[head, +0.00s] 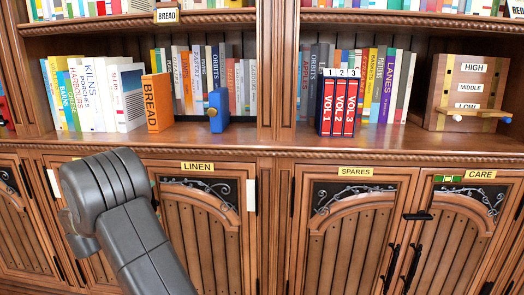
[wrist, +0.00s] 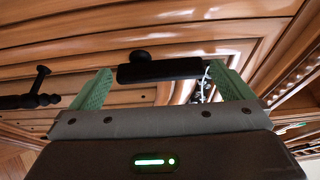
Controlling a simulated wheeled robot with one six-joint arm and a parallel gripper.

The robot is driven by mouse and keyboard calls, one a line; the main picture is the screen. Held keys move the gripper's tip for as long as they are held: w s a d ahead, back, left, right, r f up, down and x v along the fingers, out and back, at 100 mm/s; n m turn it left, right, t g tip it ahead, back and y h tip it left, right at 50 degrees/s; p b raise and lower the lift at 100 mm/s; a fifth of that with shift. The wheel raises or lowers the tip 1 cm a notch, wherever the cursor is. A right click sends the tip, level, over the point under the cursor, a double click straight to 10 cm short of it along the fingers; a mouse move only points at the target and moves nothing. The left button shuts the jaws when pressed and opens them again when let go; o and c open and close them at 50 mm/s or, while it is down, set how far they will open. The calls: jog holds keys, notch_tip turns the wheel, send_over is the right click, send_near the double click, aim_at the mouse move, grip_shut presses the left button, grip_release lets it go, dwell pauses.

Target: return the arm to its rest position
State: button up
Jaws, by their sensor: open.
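My arm (head: 130,220) shows grey in the lower left of the head view, in front of the cabinet doors. A black bar with a round knob (wrist: 158,70) shows between the fingers, in front of brown wood. I cannot tell whether the fingers touch it. A black handle (wrist: 30,101) shows left of the fingers.
The shelf holds books, an orange BREAD book (head: 158,103), a blue object (head: 218,110), red volumes (head: 337,106) and a wooden HIGH/MIDDLE/LOW box (head: 468,92). Below are closed doors labelled LINEN (head: 197,167), SPARES (head: 355,171) and CARE (head: 481,174), with a black latch (head: 418,216) between the last two.

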jog(key=shift+s+a, duration=0.1)
dwell(0.3)
jog(key=p+v, duration=0.4)
jog(key=v, duration=0.9)
jog(key=w+d+f+n+t+y+p, duration=0.1)
jog(key=w+d+n+t+y+p, duration=0.1)
jog(key=w+n+p, duration=0.4)
jog(key=w+d+f+n+t+y+p, duration=0.1)
jog(key=w+n+t+y+p, duration=0.3)
jog(key=n, duration=1.2)
jog(key=shift+w+d+p, duration=0.55)
jog(key=shift+w+p, duration=0.45)
jog(key=shift+p, duration=1.1)
jog(key=shift+f, duration=0.1)
jog(key=shift+t, duration=0.3)
